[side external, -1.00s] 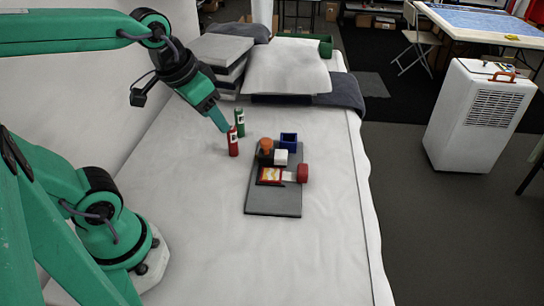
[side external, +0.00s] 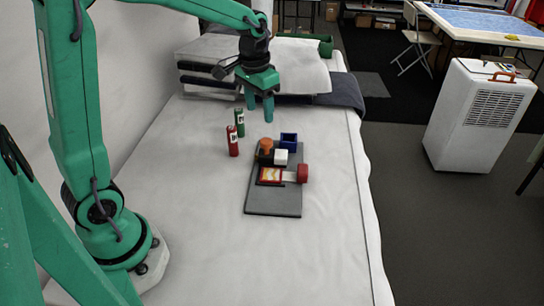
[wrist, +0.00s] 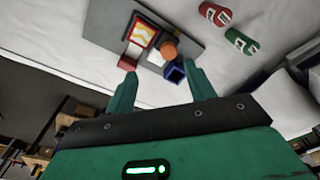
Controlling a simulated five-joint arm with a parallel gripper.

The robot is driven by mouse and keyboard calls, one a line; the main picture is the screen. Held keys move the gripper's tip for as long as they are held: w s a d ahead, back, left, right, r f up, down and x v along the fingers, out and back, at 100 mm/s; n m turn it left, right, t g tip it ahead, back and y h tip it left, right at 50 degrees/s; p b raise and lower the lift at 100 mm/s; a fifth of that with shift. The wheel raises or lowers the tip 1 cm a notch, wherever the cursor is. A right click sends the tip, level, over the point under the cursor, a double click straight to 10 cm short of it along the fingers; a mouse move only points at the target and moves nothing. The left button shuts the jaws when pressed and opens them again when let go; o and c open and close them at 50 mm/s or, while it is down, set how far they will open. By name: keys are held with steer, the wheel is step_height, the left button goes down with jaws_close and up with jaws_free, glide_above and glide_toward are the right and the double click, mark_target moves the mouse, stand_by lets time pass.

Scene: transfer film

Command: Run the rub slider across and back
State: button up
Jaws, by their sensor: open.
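A grey board (side external: 272,206) lies on the white-covered bed. On it is a red-framed orange and yellow film picture (side external: 270,176), with a white bar (side external: 289,177) running right to a red knob (side external: 302,173); this looks like the rub slider. Behind the picture are a white block (side external: 281,157), an orange knob (side external: 266,144) on a black base, and a blue open box (side external: 288,141). My gripper (side external: 260,107) is open and empty, pointing down above the bed behind the board. In the wrist view, the red knob (wrist: 127,62) shows by the left fingertip.
A red tube (side external: 232,142) and a green tube (side external: 239,124) stand left of the board. Pillows (side external: 300,75) and folded bedding lie at the far end. The near bed is clear. A white wheeled unit (side external: 480,115) stands on the floor at right.

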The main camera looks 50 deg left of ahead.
mark_target(266, 140)
steer(key=shift+g, duration=0.5)
steer(key=w+f, duration=0.1)
steer(key=w+a+f, duration=0.1)
steer(key=w+f, duration=0.1)
steer(key=f, duration=0.1)
steer(key=shift+w+a, duration=0.1)
steer(key=shift+a, duration=0.2)
steer(key=shift+f, duration=3.85)
steer(key=shift+c, duration=0.2)
